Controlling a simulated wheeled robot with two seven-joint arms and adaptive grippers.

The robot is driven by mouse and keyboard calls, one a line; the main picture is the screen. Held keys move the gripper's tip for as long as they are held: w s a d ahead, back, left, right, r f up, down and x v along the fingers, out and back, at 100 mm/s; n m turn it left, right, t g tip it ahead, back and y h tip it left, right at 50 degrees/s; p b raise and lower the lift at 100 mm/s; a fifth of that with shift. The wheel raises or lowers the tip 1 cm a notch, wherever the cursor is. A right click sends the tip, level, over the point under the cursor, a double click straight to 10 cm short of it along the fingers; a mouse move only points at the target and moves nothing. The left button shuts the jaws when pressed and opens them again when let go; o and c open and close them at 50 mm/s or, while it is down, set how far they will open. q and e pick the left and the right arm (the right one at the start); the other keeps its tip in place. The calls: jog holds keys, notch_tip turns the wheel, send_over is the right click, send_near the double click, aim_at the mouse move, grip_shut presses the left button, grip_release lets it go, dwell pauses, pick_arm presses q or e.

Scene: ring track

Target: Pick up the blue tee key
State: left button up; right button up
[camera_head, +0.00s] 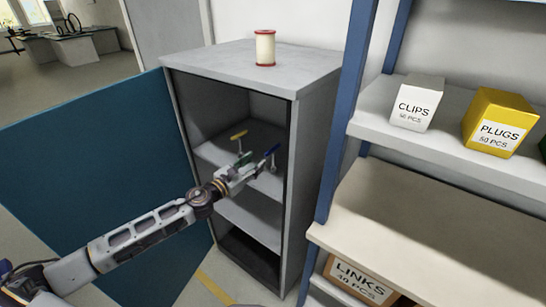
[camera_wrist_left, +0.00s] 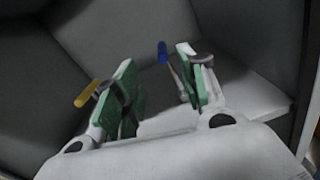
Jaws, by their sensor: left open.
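The blue tee key (camera_head: 271,150) stands on a shelf inside the open grey cabinet, its blue handle at the top. In the left wrist view its handle (camera_wrist_left: 163,53) shows between my fingers, closer to the right one, and its shank runs down towards the right finger's green pad. I cannot tell whether they touch. My left gripper (camera_head: 257,167) is inside the cabinet, open and empty; its green-padded fingers (camera_wrist_left: 157,85) show in the wrist view. A yellow tee key (camera_head: 238,135) stands left of the blue one; in the wrist view its handle (camera_wrist_left: 86,94) is outside the left finger.
The cabinet (camera_head: 305,160) has side walls and a shelf below close around my arm. Its blue door (camera_head: 90,150) is swung open to the left. A thread spool (camera_head: 265,48) stands on top. A rack (camera_head: 440,215) with labelled boxes is at the right.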

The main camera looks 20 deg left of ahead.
aim_at(273, 148)
pick_arm(q)
jog(key=p+x, duration=0.1)
jog(key=x, duration=0.6)
jog(key=shift+w+d, duration=0.1)
jog(key=shift+d, duration=0.05)
jog(key=shift+w+d+p, duration=0.35)
jog(key=shift+w+p, duration=0.05)
jog(key=shift+w, duration=0.25)
jog(key=shift+w+d, duration=0.2)
jog(key=shift+w, duration=0.1)
jog(key=shift+x, duration=0.8)
jog(key=shift+w+f, duration=0.1)
jog(key=shift+w, duration=0.05)
grip_shut()
pick_arm(e)
jog(key=shift+s+a+r, duration=1)
jog(key=shift+a, duration=0.25)
